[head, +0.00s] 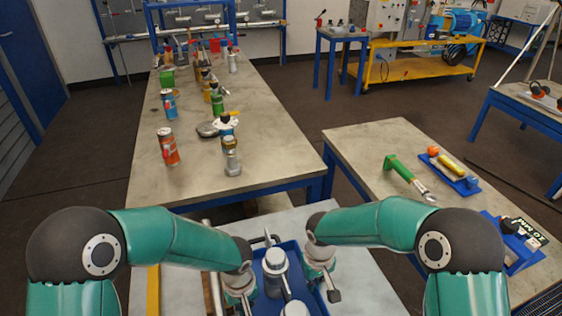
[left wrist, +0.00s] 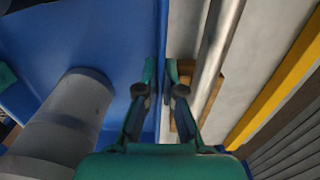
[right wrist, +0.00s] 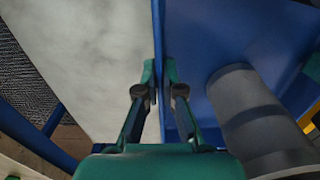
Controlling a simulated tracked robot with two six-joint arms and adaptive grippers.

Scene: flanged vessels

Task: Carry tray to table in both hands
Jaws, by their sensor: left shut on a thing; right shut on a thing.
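The blue tray (head: 258,252) is at the bottom middle of the head view, between my two arms, with grey flanged vessels (head: 275,262) standing in it. My left gripper (left wrist: 161,88) is shut on the tray's left wall, which runs between its fingers in the left wrist view. My right gripper (right wrist: 160,88) is shut on the tray's right wall in the right wrist view. A grey vessel also shows inside the tray in the left wrist view (left wrist: 65,115) and the right wrist view (right wrist: 250,115). I cannot tell whether the tray touches the pale surface below.
The pale surface (head: 365,285) lies below the tray. A long table (head: 200,195) ahead holds cans (head: 168,146), bottles and a metal fitting (head: 232,155). A second table (head: 365,145) at right holds a green-handled tool (head: 405,175) and blue holders. Dark floor lies between them.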

